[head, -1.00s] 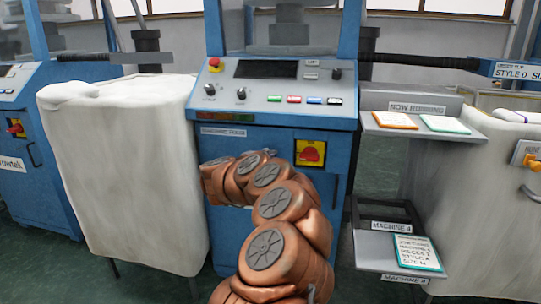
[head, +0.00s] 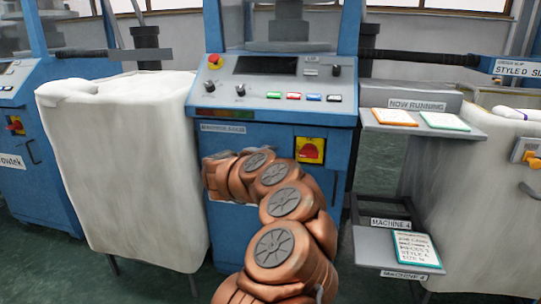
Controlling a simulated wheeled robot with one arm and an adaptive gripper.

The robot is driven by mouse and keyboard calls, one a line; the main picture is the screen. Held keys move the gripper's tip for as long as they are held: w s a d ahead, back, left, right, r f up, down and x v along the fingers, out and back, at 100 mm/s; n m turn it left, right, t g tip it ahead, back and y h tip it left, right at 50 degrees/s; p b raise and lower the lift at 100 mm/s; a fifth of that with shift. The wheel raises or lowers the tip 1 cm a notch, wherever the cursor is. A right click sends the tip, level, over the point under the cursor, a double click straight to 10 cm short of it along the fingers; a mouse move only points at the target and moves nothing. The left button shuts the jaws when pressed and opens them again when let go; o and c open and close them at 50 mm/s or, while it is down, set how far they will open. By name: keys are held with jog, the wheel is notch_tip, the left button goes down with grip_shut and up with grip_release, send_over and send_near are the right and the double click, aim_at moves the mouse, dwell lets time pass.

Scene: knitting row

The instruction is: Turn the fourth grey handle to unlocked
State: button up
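No handle that I can single out as the fourth grey one shows in the head view. The blue machine (head: 265,133) in the middle has a red rotary switch (head: 311,151) on a yellow plate on its front. Small dark knobs (head: 240,89) sit on its sloped control panel (head: 285,97). My copper-coloured arm reaches up in front of this machine, its far end low on the front panel, left of the switch. The arm hides part of the panel behind it. My gripper's fingers cannot be seen, nor anything they may hold.
A tall off-white covered bin (head: 125,170) stands left of the machine. At right are a grey shelf (head: 420,125) with cards, a lower shelf (head: 400,256) marked "MACHINE 4", and another pale bin (head: 480,190). Another blue machine (head: 45,190) stands at far left. Green floor shows between.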

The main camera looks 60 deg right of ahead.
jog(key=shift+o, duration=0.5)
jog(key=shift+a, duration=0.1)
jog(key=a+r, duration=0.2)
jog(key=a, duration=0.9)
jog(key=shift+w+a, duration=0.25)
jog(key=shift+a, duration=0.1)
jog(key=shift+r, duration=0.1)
